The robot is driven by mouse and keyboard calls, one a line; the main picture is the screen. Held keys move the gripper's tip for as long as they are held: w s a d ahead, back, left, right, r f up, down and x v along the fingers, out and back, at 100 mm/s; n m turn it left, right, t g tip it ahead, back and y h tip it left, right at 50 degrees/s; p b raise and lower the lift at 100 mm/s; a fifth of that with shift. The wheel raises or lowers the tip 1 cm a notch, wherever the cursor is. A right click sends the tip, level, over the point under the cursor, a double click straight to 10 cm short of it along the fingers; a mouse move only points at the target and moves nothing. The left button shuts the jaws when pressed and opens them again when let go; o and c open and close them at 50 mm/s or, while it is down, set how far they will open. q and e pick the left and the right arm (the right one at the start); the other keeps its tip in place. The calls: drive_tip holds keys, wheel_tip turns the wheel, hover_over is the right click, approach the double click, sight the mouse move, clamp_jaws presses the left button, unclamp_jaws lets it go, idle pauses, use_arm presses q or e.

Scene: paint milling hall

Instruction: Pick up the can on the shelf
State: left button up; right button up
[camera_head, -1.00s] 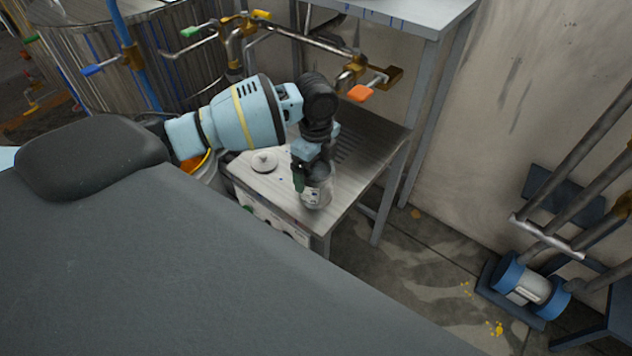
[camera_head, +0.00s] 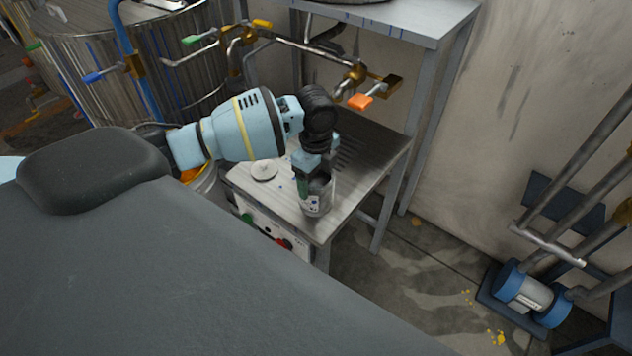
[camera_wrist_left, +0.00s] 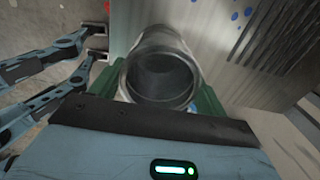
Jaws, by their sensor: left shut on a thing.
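The can (camera_head: 314,204) is a small metal cylinder with a pale, marked side. In the left wrist view the open, hollow top of the can (camera_wrist_left: 160,78) shows between the green fingers. I cannot tell whether its base touches the shelf. At the left of that view a second gripper with blue linkages and dark pads, apparently my right gripper (camera_wrist_left: 97,44), shows with its fingers apart and empty.
A white round lid (camera_head: 264,170) lies on the shelf top left of the can. Pipes with an orange-handled valve (camera_head: 360,101) run behind. A taller grey table (camera_head: 425,25) stands at the back. A blue-ended pump (camera_head: 530,293) sits on the floor at right.

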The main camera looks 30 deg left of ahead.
use_arm(q)
drive_tip(key=s+r, duration=0.2)
drive_tip(key=s, duration=0.6)
drive_tip(key=s+r+p, duration=0.1)
drive_tip(key=s+r, duration=0.2)
drive_tip(key=s, duration=0.5)
drive_tip(key=shift+a, duration=0.15)
use_arm(e)
drive_tip(key=shift+w+d+r, duration=0.25)
drive_tip(key=shift+w+r, duration=0.35)
drive_tip(key=shift+r, duration=0.1)
